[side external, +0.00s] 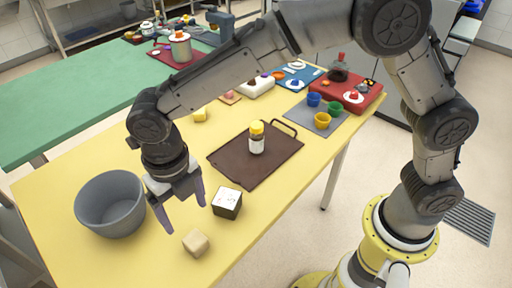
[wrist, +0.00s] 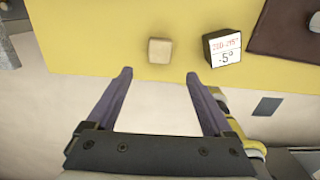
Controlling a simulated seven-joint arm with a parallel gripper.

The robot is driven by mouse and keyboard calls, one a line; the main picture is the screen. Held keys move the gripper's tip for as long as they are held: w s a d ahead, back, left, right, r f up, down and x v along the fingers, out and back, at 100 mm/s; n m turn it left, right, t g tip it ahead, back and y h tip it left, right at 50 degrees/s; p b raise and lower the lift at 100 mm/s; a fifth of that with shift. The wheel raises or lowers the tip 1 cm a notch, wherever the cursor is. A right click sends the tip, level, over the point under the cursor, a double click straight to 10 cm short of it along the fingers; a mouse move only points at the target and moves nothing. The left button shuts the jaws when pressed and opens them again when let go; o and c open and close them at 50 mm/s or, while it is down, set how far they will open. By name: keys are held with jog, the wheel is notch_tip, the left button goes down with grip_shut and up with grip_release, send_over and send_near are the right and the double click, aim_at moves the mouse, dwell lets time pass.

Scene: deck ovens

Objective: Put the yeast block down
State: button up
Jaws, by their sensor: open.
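The yeast block (side external: 196,242), a small beige cube with rounded edges, rests on the yellow table (side external: 75,190) close to its front edge. It also shows in the wrist view (wrist: 160,51), just beyond the gap between my fingertips. My gripper (side external: 183,216) is open and empty, pointing down above the table between the grey bowl and the white-faced cube. In the wrist view my two dark purple fingers (wrist: 159,73) are spread wide with nothing between them. The block stands apart from both fingers.
A dark cube with a printed white face (side external: 227,203) stands right of the block. A grey bowl (side external: 110,204) stands left of my gripper. A brown tray (side external: 225,158) holds a yellow-capped jar (side external: 257,138). A yellow block (side external: 200,115) lies behind. The table's front edge is close.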

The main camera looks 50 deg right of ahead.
jog(key=s+d+r+m+t+y, duration=0.1)
jog(key=s+d+r+m, duration=0.1)
jog(key=d+r+m, duration=0.6)
jog(key=s+d+r+m+t, duration=0.2)
jog(key=d+r+m, duration=0.2)
jog(key=d+m, duration=0.65)
jog(key=s+d+m+t+h, duration=0.1)
jog(key=s+d+m+t, duration=0.1)
jog(key=s+d+m, duration=1.1)
jog(key=m, duration=0.4)
jog(key=shift+d+f+t, duration=0.25)
jog(key=shift+f+t, duration=0.05)
jog(key=shift+f, duration=0.05)
jog(key=shift+m, duration=0.25)
